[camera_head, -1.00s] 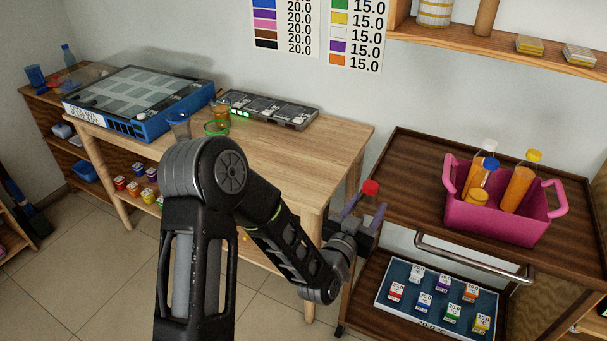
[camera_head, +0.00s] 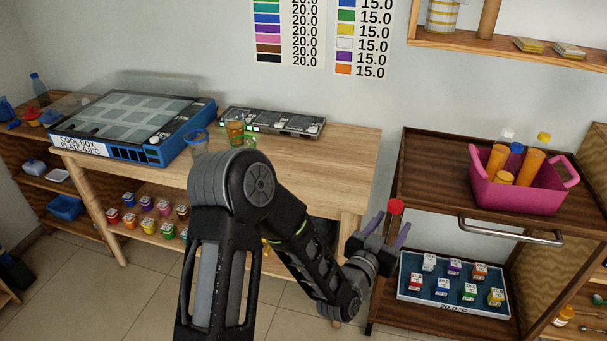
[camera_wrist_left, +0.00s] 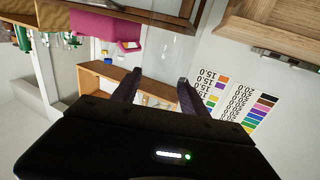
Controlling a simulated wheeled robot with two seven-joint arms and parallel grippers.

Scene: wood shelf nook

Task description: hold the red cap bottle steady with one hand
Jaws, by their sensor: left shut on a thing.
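The red cap (camera_head: 396,206) of the bottle shows between the purple-grey fingers of my left gripper (camera_head: 389,230) in the head view. The cap points up, and most of the bottle below it is hidden by the gripper. My left gripper is shut on the bottle and holds it in front of the dark cart's left side. In the left wrist view the two fingers of the gripper (camera_wrist_left: 156,88) show, with a faint clear shape beyond them; I cannot make out the bottle clearly there. My right gripper is not in view.
The dark wood cart (camera_head: 430,172) carries a pink crate (camera_head: 515,195) with several orange bottles; its top is bare on the left. A metal handle (camera_head: 510,235) juts from its front. The wooden table (camera_head: 320,155) holds a blue cool box (camera_head: 135,130), a rack (camera_head: 272,122) and cups.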

